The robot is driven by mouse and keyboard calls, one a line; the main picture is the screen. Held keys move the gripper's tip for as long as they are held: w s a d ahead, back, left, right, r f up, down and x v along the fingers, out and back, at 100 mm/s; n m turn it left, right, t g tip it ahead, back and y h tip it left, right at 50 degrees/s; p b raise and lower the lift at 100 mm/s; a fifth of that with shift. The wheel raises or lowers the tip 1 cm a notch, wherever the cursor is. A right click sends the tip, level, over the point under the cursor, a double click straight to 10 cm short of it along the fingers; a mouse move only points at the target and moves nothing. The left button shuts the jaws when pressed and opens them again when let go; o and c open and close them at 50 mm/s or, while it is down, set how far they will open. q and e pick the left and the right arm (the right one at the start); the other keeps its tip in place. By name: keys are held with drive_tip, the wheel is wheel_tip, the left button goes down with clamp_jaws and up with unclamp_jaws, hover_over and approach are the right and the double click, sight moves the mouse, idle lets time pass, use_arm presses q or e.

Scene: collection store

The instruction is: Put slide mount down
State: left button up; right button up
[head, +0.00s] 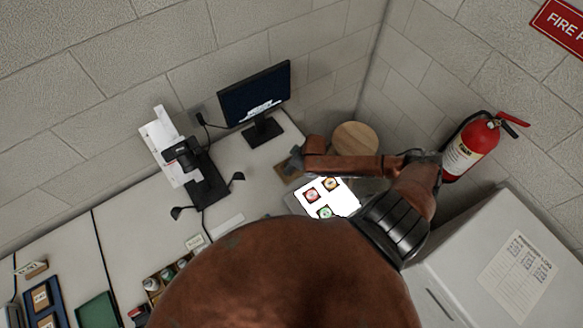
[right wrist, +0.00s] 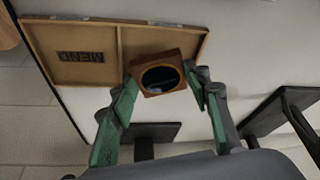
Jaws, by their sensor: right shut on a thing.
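The slide mount (right wrist: 146,91) is a small square brown wooden frame with a dark round window. My right gripper (right wrist: 160,82) is shut on it, with green-padded fingers on either side. In the right wrist view it is over the near right corner of a shallow wooden tray (right wrist: 110,57) marked MEND. I cannot tell whether the mount touches the tray. In the head view my right gripper (head: 291,164) is small, at the end of my brown arm, and the mount cannot be made out. My left gripper is not in view.
A lit white panel (head: 343,197) with several coloured mounts lies beside my right arm. A monitor (head: 254,93) and a black stand (head: 203,178) are on the table. A round wooden top (head: 355,139), a red extinguisher (head: 470,146) and a pale cabinet (head: 505,255) stand right.

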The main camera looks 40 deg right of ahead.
drive_tip(key=shift+f, duration=0.95)
drive_tip(key=shift+f, duration=0.15)
drive_tip(key=o, duration=0.8)
drive_tip(key=shift+o, duration=0.2)
drive_tip(key=shift+s, duration=0.1)
drive_tip(key=v, duration=1.2)
